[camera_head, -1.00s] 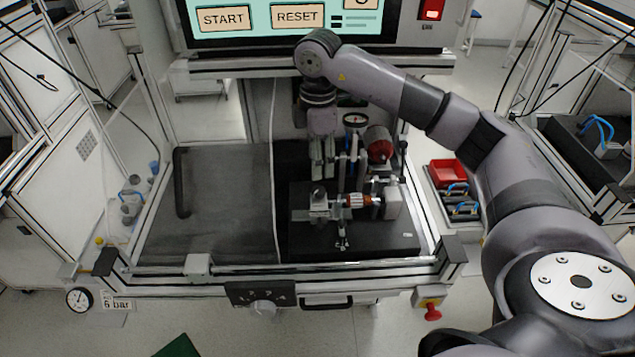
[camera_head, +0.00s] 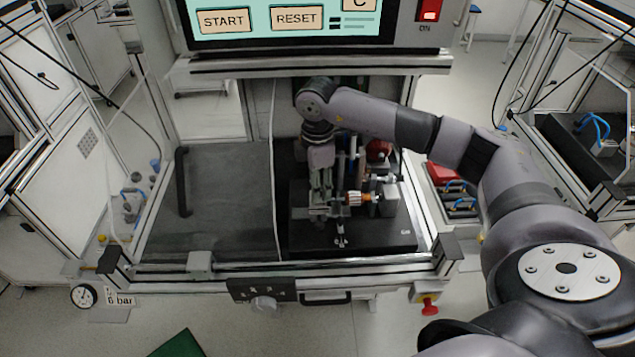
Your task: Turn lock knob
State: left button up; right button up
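My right gripper (camera_head: 319,206) points down over the left end of the test fixture, its fingers at the small grey clamp block there. The dark knob seen on top of this block a second ago is now hidden behind the fingers. I cannot tell whether the fingers touch it or how far apart they are. The rotor with its copper-coloured part (camera_head: 354,198) lies in the fixture, just right of the fingers. The fixture stands on a black base plate (camera_head: 370,238). My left gripper is out of view.
A pale rotary knob (camera_head: 264,303) sits on the bench's front panel, with a red emergency button (camera_head: 429,307) to its right. The screen (camera_head: 280,18) hangs above. A red bin (camera_head: 444,172) stands right of the bench.

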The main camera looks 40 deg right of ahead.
grip_shut()
jog(key=shift+n, duration=0.3)
jog(key=n+b, duration=0.1)
jog(key=n, duration=0.1)
jog(key=shift+n+b, duration=0.4)
jog(key=n+b, duration=0.2)
jog(key=n, duration=0.3)
jog(key=shift+n, duration=0.3)
jog(key=n+b, duration=0.1)
jog(key=n, duration=0.3)
jog(key=shift+b, duration=0.4)
jog(key=shift+r+n+b, duration=0.1)
jog(key=shift+n+b, duration=0.5)
jog(key=shift+n, duration=1.4)
